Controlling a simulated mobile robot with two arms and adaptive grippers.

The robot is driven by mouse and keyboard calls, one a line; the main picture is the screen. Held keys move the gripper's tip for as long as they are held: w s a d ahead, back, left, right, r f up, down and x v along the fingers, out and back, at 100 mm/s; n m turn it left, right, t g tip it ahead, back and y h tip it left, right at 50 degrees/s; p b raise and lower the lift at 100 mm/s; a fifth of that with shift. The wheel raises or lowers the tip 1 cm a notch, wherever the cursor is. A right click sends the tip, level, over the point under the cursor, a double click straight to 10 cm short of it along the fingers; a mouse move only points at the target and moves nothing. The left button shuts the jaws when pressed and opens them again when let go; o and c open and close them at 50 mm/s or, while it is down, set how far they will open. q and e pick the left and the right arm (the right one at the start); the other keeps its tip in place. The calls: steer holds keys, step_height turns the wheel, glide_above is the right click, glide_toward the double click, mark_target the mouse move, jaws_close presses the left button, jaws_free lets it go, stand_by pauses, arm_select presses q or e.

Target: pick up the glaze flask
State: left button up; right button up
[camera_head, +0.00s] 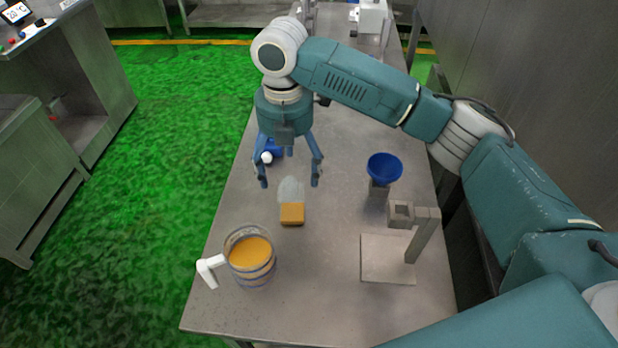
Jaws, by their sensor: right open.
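A small flask (292,213), which I take for the glaze flask, stands on the metal table. Its lower part is orange and its upper part is clear and pale. My right gripper (289,182) is open and empty, its fingers pointing down. In the picture the fingertips lie to either side of and just above the flask's clear top. The fingers do not appear to touch it, but the exact height gap cannot be told. My left gripper is not in view.
A clear jug (255,272) with orange liquid and a white handle stands at the front left. A blue funnel (384,167) and a grey stand (385,262) are to the right. A blue and white object (267,157) is partly hidden behind my gripper.

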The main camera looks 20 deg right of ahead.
mark_target(289, 182)
steer(key=shift+f, duration=0.25)
steer(key=f, duration=0.1)
steer(key=f+p, duration=0.1)
steer(key=f, duration=0.1)
steer(key=shift+s+a+f, duration=0.15)
steer(key=shift+s+f, duration=0.05)
steer(key=shift+f, duration=0.45)
steer(key=shift+f+p, duration=0.45)
steer(key=shift+f, duration=0.2)
steer(key=f, duration=0.1)
steer(key=f+p, duration=0.1)
steer(key=f, duration=0.1)
steer(key=shift+w+d+f, duration=0.1)
steer(key=shift+d+f, duration=0.1)
steer(key=shift+f, duration=0.5)
steer(key=shift+c, duration=0.5)
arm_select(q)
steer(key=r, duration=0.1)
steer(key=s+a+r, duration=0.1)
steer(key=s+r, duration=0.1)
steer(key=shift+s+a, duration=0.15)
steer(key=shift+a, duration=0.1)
arm_select(e)
steer(key=c, duration=1.6)
